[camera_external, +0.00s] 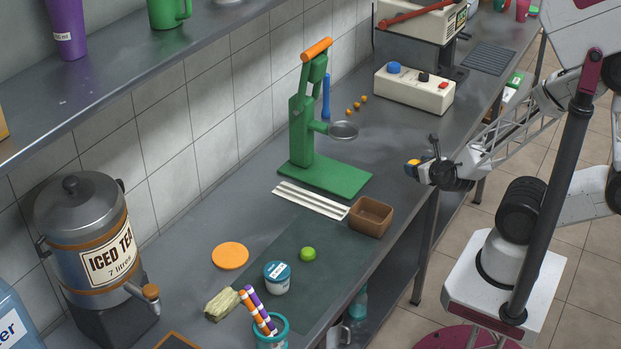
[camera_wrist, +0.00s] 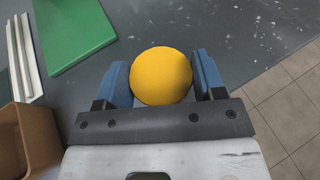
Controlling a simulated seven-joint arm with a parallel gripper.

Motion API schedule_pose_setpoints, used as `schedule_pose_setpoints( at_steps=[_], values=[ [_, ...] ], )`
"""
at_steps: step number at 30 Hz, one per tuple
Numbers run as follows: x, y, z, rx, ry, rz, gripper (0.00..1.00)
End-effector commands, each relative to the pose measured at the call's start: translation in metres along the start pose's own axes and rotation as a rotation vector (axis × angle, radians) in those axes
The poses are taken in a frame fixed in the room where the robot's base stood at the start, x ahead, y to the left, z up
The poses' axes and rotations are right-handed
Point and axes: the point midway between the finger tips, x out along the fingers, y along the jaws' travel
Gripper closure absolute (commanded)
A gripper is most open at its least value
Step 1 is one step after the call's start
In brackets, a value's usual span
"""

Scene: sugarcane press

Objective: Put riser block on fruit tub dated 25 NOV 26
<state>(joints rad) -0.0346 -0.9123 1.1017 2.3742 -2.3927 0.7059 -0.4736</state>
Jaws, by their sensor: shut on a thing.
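My gripper (camera_external: 413,168) is raised beside the counter's right edge, right of the green press. In the wrist view, its two blue fingers are shut on a round yellow block (camera_wrist: 161,76), one on each side. This may be the riser block; no other thing clearly looks like one. A small white tub with a teal lid (camera_external: 277,277) stands on the dark mat at the front, well to the left of my gripper. It looks like the fruit tub, but its date is too small to read. No other such tub is clear.
The green press (camera_external: 325,175), white strips (camera_external: 311,200) and brown open box (camera_external: 371,215) lie between my gripper and the tub. A lime (camera_external: 308,254), orange disc (camera_external: 230,255) and teal cup with striped sticks (camera_external: 272,334) surround the tub. The iced tea urn (camera_external: 86,238) stands left.

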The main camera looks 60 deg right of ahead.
Motion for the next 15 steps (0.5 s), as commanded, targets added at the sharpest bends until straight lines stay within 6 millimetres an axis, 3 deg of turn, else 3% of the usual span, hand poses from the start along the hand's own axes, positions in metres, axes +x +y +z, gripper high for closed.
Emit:
schedule_pose_setpoints(
  at_steps=[15],
  values=[
    [-0.001,0.078,0.019,-0.054,-0.014,0.128,0.61]
  ],
)
